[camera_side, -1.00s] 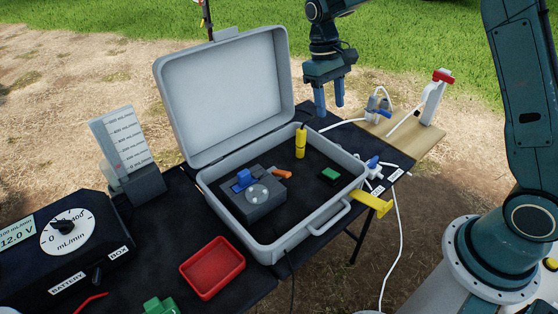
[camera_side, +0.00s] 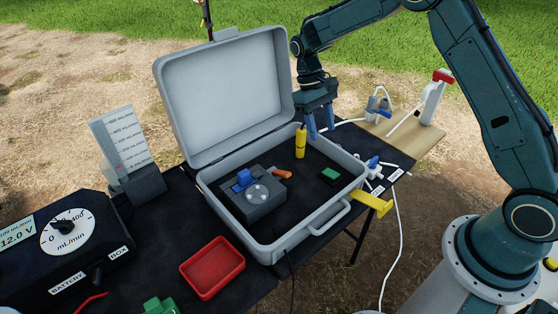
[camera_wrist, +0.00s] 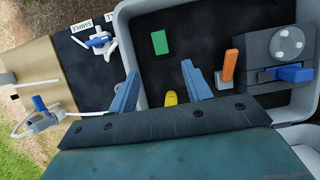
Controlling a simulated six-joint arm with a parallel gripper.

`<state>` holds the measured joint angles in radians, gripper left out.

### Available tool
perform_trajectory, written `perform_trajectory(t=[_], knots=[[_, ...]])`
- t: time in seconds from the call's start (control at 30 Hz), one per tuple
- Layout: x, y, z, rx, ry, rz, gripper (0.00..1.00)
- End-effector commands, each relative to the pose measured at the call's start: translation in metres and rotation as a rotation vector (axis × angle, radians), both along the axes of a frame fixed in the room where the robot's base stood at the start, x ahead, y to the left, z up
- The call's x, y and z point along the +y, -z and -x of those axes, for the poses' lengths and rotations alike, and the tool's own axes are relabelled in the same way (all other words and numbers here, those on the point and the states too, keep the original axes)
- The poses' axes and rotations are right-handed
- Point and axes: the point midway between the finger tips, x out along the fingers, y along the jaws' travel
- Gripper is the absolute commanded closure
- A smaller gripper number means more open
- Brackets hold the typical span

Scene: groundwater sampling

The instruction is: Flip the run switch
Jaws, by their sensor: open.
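The open grey case (camera_side: 216,200) holds a dark pump block (camera_side: 262,208) with a round clear head, a blue part (camera_side: 243,178) and an orange lever (camera_side: 282,174). A small green block on a dark base (camera_side: 330,174) lies at the case's right. I cannot tell from the pictures which part is the run switch. My gripper (camera_side: 320,131) is open and empty, its blue fingers pointing down near the case's back right edge. In the wrist view, the fingers (camera_wrist: 159,72) are apart, with the green block (camera_wrist: 160,42) beyond them and the orange lever (camera_wrist: 229,66) to the right.
A yellow cylinder (camera_side: 301,142) stands in the case's back corner, close to my fingers. The raised lid (camera_side: 225,95) rises left of my gripper. White tubing and a wooden board (camera_side: 420,145) are at the right.

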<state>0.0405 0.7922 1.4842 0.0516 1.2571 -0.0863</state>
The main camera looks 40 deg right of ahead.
Motion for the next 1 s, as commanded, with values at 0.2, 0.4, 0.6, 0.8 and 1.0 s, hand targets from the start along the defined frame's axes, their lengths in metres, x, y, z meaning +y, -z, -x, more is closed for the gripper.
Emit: perform_trajectory(t=[0.2,0.4,0.6,0.8,1.0], knots=[[0.000,0.026,0.011,0.004,0.000,0.000,0.51],[0.000,0.054,0.024,0.004,-0.001,-0.001,0.51],[0.000,0.082,0.035,0.004,-0.001,-0.001,0.51],[0.000,0.103,0.044,0.003,0.000,-0.001,0.51],[0.000,0.113,0.047,0.001,0.000,-0.001,0.51]])
